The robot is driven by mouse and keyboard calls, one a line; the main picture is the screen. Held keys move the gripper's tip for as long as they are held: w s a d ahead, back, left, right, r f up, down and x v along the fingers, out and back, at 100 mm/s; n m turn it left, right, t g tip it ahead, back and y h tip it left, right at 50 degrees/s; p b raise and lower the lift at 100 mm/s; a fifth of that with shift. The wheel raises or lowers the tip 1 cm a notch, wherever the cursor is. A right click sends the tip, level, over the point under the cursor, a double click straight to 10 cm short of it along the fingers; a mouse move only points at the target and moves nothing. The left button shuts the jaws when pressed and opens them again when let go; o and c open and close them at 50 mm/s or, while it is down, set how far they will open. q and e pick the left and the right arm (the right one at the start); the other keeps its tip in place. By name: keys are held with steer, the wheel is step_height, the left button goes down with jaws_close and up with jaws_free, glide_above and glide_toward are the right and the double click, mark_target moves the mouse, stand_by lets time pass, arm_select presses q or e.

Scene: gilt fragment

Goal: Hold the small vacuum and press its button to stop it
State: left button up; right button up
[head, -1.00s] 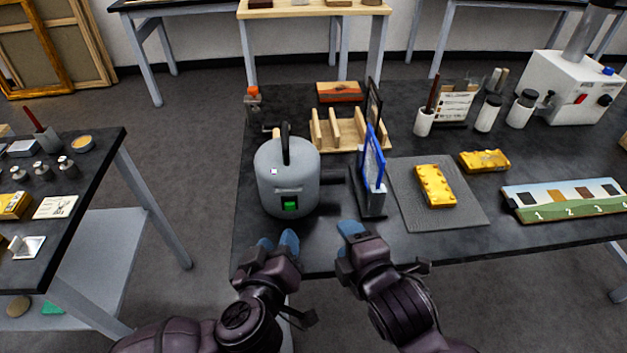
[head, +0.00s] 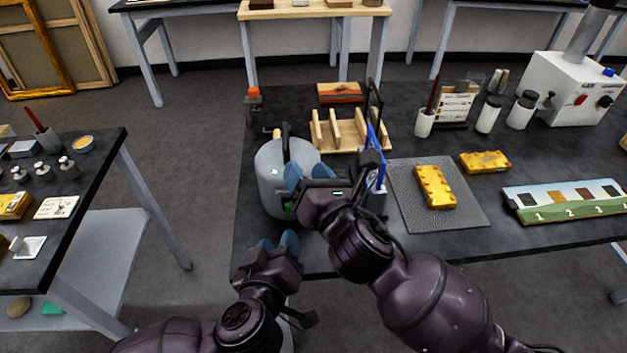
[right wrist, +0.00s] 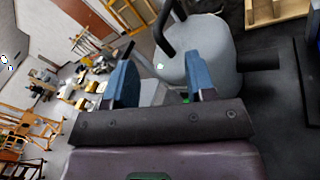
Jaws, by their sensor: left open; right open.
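The small vacuum (head: 268,175) is a grey rounded canister with a black top handle, standing upright near the table's front left. Its green button (head: 287,206) is partly hidden by my right arm. My right gripper (head: 307,174) is open at the vacuum's front right side. In the right wrist view the vacuum (right wrist: 205,58) lies beyond the open blue fingertips (right wrist: 162,84), with a bit of green between them low down; I cannot tell whether they touch it. My left gripper (head: 279,245) is open and empty at the table's front edge, below the vacuum.
A blue-framed panel (head: 375,160) stands just right of my right gripper. A wooden rack (head: 345,133) is behind it. A grey mat (head: 455,213) with a yellow ornate piece (head: 435,187) lies to the right. The table is clear left of the vacuum.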

mark_target(288, 143)
steer(key=x, duration=0.8)
steer(key=shift+w+a, duration=0.1)
steer(key=shift+w, duration=0.2)
steer(key=shift+c, duration=0.2)
jaws_close()
arm_select(q)
jaws_close()
stand_by(1.3)
steer(key=shift+f, duration=0.1)
